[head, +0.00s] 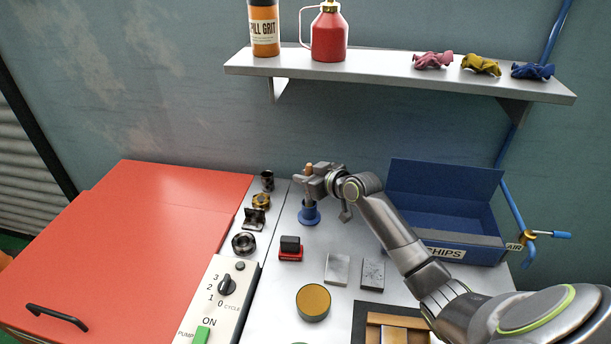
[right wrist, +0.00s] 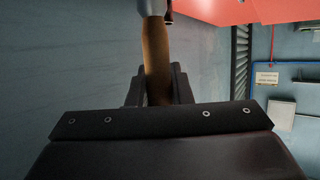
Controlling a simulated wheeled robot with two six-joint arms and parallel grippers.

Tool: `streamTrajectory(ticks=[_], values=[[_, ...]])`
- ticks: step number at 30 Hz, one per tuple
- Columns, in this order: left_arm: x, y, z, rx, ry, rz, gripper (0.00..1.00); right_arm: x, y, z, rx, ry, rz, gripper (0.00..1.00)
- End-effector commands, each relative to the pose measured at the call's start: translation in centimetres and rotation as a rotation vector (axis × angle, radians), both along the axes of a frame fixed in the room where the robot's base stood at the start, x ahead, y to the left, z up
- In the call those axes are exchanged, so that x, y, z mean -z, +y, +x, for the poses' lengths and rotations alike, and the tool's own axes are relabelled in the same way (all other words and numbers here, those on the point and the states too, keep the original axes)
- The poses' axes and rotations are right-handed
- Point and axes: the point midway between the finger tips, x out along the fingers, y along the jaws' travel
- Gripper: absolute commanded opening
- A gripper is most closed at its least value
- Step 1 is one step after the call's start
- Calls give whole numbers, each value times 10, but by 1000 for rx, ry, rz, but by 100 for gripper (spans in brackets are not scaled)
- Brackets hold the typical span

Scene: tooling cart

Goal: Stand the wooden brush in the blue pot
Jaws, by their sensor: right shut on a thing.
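The blue pot (head: 310,217) stands on the grey cart top, towards the back wall. My right gripper (head: 311,184) is directly above it in the head view, shut on the wooden brush (head: 309,169). The brush's tan end shows above the fingers. In the right wrist view the tan handle (right wrist: 157,62) runs between the fingers to a silvery part at the top edge. The brush looks about upright over the pot. I cannot tell whether its lower end is inside the rim. My left gripper is not in view.
A blue chips bin (head: 445,215) stands right of my right arm. Several dark metal parts (head: 244,243) line the left, beside the red cover (head: 130,250). A red-and-black block (head: 290,250), metal blocks (head: 337,269) and a round yellow-topped tin (head: 313,301) lie in front. A shelf (head: 390,72) hangs above.

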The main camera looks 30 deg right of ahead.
Motion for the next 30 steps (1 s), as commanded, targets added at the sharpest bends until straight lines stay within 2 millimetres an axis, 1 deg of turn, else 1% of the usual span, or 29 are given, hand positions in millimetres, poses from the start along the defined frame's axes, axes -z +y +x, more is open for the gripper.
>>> streamTrajectory(ticks=[7,8,12,13,23,26,30], values=[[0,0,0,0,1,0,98,0,0,0,0,0,0,0],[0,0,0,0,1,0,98,0,0,0,0,0,0,23],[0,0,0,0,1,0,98,0,0,0,0,0,0,41],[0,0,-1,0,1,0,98,0,0,0,0,0,0,44],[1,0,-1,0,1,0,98,0,-1,-2,0,0,-1,44],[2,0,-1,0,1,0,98,-2,-3,-8,1,1,-2,44],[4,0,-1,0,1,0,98,-8,-8,-25,0,0,-3,44]])
